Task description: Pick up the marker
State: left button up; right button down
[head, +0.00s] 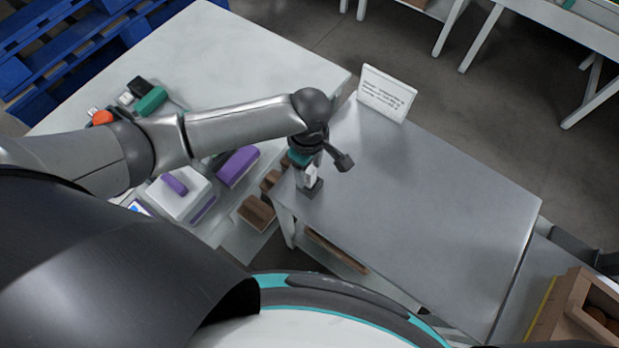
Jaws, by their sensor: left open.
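I cannot make out a marker for certain in the head view. My left arm reaches in from the left, and its gripper (329,175) hangs over the left edge area of the grey table (430,210). Its two dark fingertips are spread apart, with no held object visible between them. A small white piece shows beside the nearer finger; I cannot tell whether it belongs to the gripper. My arm hides part of the pale table behind it. My right gripper is not in view.
A white sign (386,93) stands at the grey table's back corner. The pale table (240,65) holds a green item (150,101), an orange item (102,117), a purple block (237,166) and a white box (194,203). A wooden crate (572,308) stands at right. The grey tabletop is mostly clear.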

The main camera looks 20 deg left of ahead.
pick_arm(q)
jog(key=shift+f, duration=0.55)
jog(key=shift+d, duration=0.1)
grip_shut()
